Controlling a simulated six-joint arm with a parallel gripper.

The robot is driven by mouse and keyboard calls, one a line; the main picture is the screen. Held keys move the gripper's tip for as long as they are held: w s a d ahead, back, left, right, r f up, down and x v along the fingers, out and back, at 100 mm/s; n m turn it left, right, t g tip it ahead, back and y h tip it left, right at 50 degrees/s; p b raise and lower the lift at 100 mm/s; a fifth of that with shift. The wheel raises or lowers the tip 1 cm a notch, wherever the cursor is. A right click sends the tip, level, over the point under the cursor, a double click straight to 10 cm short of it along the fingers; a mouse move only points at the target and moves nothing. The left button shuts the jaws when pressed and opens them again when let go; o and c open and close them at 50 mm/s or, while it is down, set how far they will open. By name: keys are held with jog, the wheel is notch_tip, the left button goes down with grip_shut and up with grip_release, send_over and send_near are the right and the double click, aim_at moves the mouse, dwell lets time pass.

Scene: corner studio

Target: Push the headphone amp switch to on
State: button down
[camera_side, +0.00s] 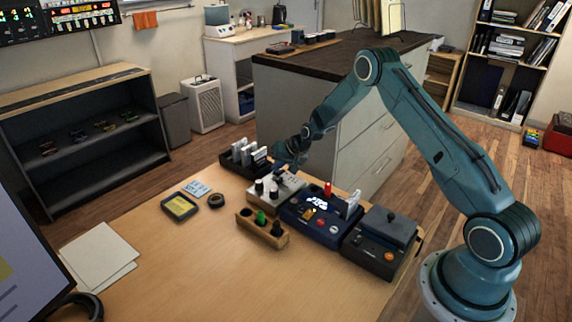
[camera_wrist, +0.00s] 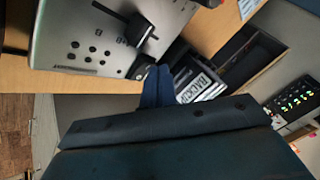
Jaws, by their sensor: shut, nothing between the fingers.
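The silver box with black and white knobs, likely the headphone amp (camera_side: 291,192), stands on the wooden desk among other devices. In the wrist view its silver face (camera_wrist: 60,40) fills the upper left, with several dark holes and a long black lever-like part (camera_wrist: 122,16) on a black block. A small dark round part (camera_wrist: 139,68) sits at its edge; I cannot tell which part is the switch. My gripper (camera_side: 286,166) is over the box's back edge in the side view. Its blue fingers (camera_wrist: 157,82) are shut and empty, close beside the dark round part; contact is unclear.
A black tray of white cards (camera_side: 243,158), labelled BACKUP in the wrist view (camera_wrist: 203,86), stands just behind the box. A blue device (camera_side: 308,218), a dark lidded box (camera_side: 380,247) and a wooden holder (camera_side: 262,232) crowd nearby.

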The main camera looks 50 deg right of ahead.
jog(key=shift+f, duration=0.15)
dwell(0.5)
jog(key=shift+r, duration=0.75)
jog(key=shift+r, duration=0.15)
notch_tip(320, 180, up, 6)
jog(key=shift+f, duration=0.15)
dwell(0.5)
